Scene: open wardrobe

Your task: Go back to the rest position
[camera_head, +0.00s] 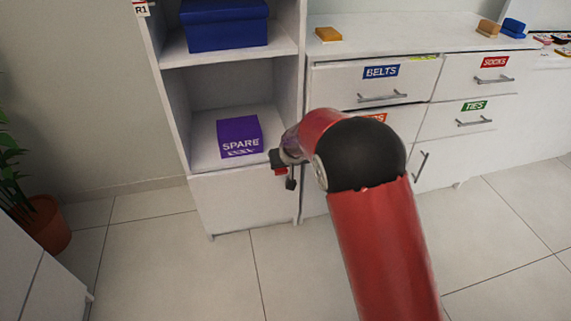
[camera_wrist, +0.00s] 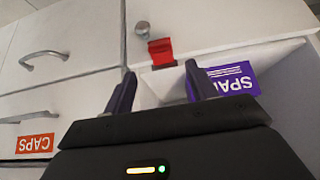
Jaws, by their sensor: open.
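My gripper (camera_head: 285,171) is in front of the wardrobe's lower right, near the front of the open shelf with the purple SPARE box (camera_head: 240,137). In the wrist view its two dark fingers (camera_wrist: 160,84) are apart, with nothing seen held between them. The SPARE box (camera_wrist: 232,78) shows there upside down, beyond the right finger. My red arm with its black joint reaches forward and hides part of the drawer fronts.
A blue box (camera_head: 225,26) sits on the upper shelf. A small red tab (camera_wrist: 160,50) shows beyond the fingers. A plant pot (camera_head: 47,225) stands left. Floor in front is clear.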

